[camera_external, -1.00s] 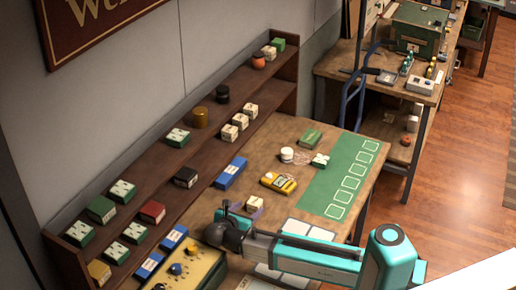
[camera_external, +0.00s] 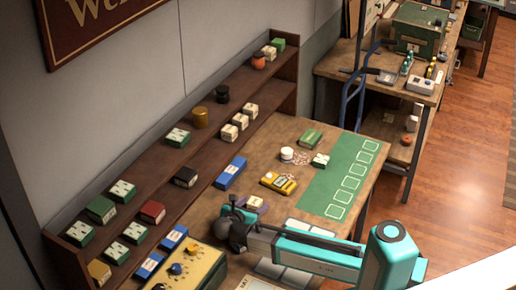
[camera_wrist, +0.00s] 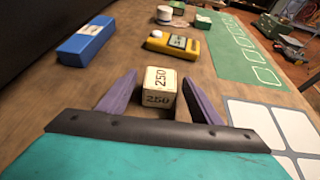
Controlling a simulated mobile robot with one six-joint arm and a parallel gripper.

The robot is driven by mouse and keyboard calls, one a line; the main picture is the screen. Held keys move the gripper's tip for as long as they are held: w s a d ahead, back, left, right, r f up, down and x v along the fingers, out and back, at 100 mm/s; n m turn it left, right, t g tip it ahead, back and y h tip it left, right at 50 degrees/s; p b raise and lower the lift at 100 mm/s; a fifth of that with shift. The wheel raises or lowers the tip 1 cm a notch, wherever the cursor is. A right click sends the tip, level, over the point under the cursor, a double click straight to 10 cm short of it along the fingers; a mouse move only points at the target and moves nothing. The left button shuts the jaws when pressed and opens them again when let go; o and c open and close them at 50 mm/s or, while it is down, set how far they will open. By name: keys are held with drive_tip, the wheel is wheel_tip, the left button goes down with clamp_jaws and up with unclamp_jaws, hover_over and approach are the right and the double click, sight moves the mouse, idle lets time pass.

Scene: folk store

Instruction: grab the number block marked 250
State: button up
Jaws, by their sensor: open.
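The cream number block marked 250 (camera_wrist: 159,89) sits on the wooden table in the wrist view, with 250 on its top and near face. My gripper (camera_wrist: 160,90) is open, with one purple finger on each side of the block and gaps showing on both sides. The left finger is a little apart from it, and the right finger is closer. In the external view the block (camera_external: 256,202) shows just beyond my gripper (camera_external: 245,206), partly behind it.
A yellow meter (camera_wrist: 174,43) and a blue box (camera_wrist: 86,39) lie beyond the block. A green mat with outlined squares (camera_wrist: 240,52) is at the right. White cards (camera_wrist: 262,124) lie close to the right finger. Shelves with several boxes (camera_external: 180,137) stand at the left.

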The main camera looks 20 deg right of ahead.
drive_tip(key=c, duration=1.2)
drive_tip(key=shift+o, duration=0.2)
drive_tip(key=shift+r, duration=0.1)
wheel_tip(320, 180, up, 28)
drive_tip(key=b, duration=0.1)
drive_tip(key=shift+b, duration=0.35)
idle(0.5)
